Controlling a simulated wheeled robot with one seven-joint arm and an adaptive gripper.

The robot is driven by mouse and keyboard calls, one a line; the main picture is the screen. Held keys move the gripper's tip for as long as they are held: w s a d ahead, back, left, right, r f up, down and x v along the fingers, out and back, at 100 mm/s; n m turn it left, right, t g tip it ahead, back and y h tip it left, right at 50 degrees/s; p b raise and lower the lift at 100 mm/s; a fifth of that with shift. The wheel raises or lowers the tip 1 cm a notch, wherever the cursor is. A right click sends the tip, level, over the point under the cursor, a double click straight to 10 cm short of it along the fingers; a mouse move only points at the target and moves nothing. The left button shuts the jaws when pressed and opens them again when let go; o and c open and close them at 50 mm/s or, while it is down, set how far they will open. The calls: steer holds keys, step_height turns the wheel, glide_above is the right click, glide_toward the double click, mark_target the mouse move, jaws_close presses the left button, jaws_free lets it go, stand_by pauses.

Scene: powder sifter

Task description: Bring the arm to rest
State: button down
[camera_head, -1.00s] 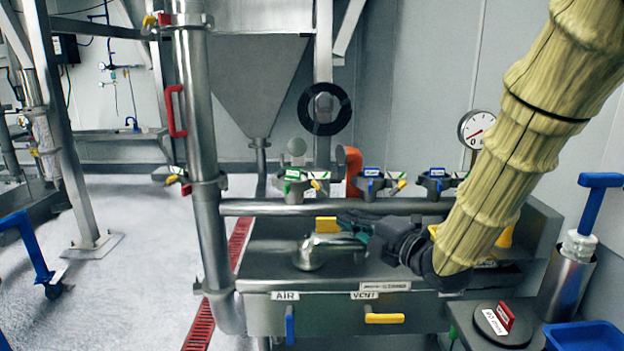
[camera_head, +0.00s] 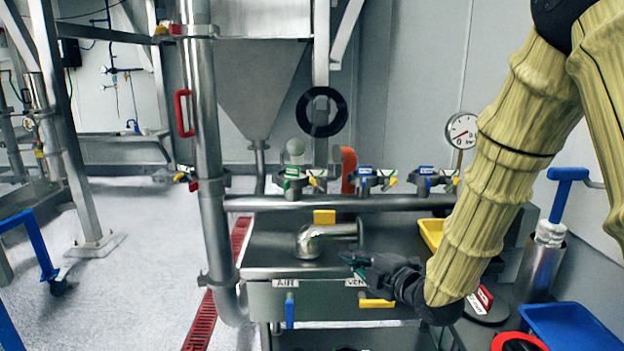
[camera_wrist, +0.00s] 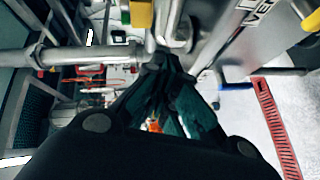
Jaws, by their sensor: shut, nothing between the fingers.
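My gripper (camera_head: 352,262) is at the end of my yellow-sleeved arm, in front of the steel bench (camera_head: 268,260) and just above the VENT label and yellow handle (camera_head: 376,303). It is shut and holds nothing. The fingertips look apart from the bench parts, though the exact gap cannot be told.
A blue AIR handle (camera_head: 290,310) hangs left of the VENT handle. A steel elbow pipe (camera_head: 322,240) lies on the bench. A blue tray (camera_head: 572,328) and a blue-handled cylinder (camera_head: 545,250) stand at the right. Floor (camera_head: 130,260) is open at the left.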

steer(key=s+d+f+m+g+h+p, duration=0.15)
steer(key=s+f+m, duration=0.25)
steer(key=f, duration=0.5)
steer(key=s+d+f+m+g+h+p, duration=0.1)
steer(key=s+d+f+m+g+h, duration=0.2)
steer(key=f, duration=0.6)
steer(key=s+d+f+m+g+h+p, duration=0.1)
steer(key=s+d+f+m, duration=0.1)
steer(key=s+f+m, duration=0.5)
steer(key=s+d+f+m+g+h+p, duration=0.1)
steer(key=s+d+f+m+g, duration=0.1)
steer(key=s+f, duration=0.3)
steer(key=s+d+f+m+g+h+p, duration=0.1)
steer(key=s+f, duration=0.5)
steer(key=s, duration=0.8)
steer(key=s+d+f+m+g+h+p, duration=0.1)
steer(key=s+d+f+m+g+h, duration=0.1)
steer(key=s+f+m+g, duration=0.3)
steer(key=s+d, duration=0.1)
steer(key=s, duration=0.3)
steer(key=shift+s+d+f+m, duration=0.2)
steer(key=shift+d+f+m, duration=0.1)
